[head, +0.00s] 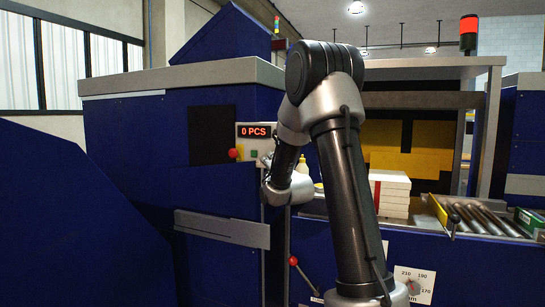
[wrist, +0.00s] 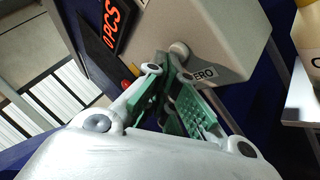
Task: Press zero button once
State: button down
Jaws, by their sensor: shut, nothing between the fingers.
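The control panel (head: 247,143) is a pale box on the blue machine, with a red-lit display (head: 255,131) reading 0 PCS. In the wrist view, a label (wrist: 204,75) reads "ERO", its first letter covered by my gripper. I cannot clearly make out the zero button by the label; my fingers cover much of that spot. My gripper (wrist: 165,90) is shut and empty, its green-padded fingers pointing at the panel close to the label. Contact cannot be told. In the head view, my gripper (head: 269,162) is beside the panel's lower right, partly hidden by my arm.
A red button (head: 233,153) sits at the panel's lower left. A stack of white boxes (head: 390,192) stands right of my arm, by a roller conveyor (head: 485,219). A lever with a red knob (head: 293,260) is below. A grey ledge (head: 222,228) juts out below the panel.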

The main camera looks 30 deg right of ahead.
jog(key=shift+s+a, duration=0.4)
jog(key=shift+a, duration=0.05)
jog(key=shift+s+a, duration=0.75)
jog(key=shift+a, duration=0.25)
jog(key=shift+s+a, duration=0.75)
jog(key=shift+a, duration=0.2)
